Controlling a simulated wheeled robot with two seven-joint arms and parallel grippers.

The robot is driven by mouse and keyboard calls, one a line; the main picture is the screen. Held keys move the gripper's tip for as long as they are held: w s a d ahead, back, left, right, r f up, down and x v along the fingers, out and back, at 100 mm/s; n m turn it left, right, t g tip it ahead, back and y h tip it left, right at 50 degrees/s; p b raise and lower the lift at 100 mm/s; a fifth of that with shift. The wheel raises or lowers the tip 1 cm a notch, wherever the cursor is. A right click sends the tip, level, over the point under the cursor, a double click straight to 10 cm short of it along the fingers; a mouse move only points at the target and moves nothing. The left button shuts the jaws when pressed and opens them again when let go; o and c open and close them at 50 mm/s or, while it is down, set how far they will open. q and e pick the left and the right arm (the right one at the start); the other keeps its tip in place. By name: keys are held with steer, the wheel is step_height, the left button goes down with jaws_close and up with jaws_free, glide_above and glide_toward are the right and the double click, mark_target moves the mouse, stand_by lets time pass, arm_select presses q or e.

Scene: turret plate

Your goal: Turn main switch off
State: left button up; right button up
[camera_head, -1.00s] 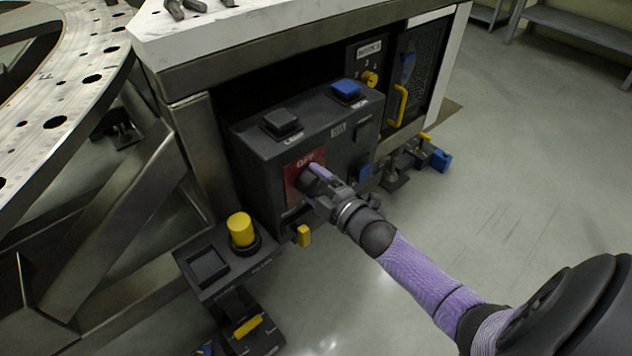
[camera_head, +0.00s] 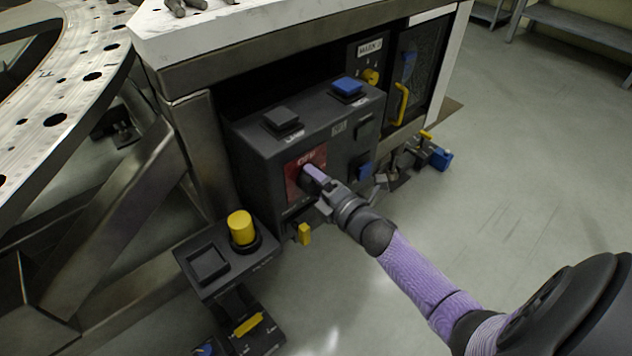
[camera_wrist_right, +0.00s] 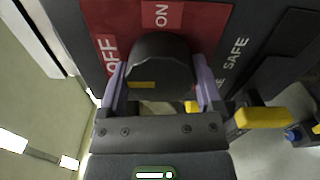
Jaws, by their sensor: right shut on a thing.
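The main switch is a dark rotary knob (camera_wrist_right: 158,75) on a red plate (camera_head: 291,184) on the front of a dark control box (camera_head: 262,166). In the right wrist view the plate reads "ON" above the knob and "OFF" to its left. A small yellow mark shows on the knob. My right gripper (camera_head: 312,178) is at the plate, its two purple fingers on either side of the knob. In the right wrist view the right gripper (camera_wrist_right: 160,92) is shut on it. In the head view the gripper hides most of the knob. My left gripper is out of view.
A blue button (camera_head: 347,87) and a dark button (camera_head: 282,122) sit on top of the box. A lower pedestal with a yellow button (camera_head: 241,228) stands in front left. A yellow lever (camera_head: 304,234) hangs below the plate.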

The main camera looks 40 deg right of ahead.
steer(key=shift+f, duration=0.1)
steer(key=o, duration=0.9)
steer(key=shift+c, duration=0.2)
steer(key=shift+o, duration=0.8)
arm_select(q)
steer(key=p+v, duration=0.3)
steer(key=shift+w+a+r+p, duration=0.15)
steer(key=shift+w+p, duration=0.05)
steer(key=shift+p, duration=0.1)
arm_select(e)
steer(key=s, duration=1)
steer(key=shift+d, duration=0.4)
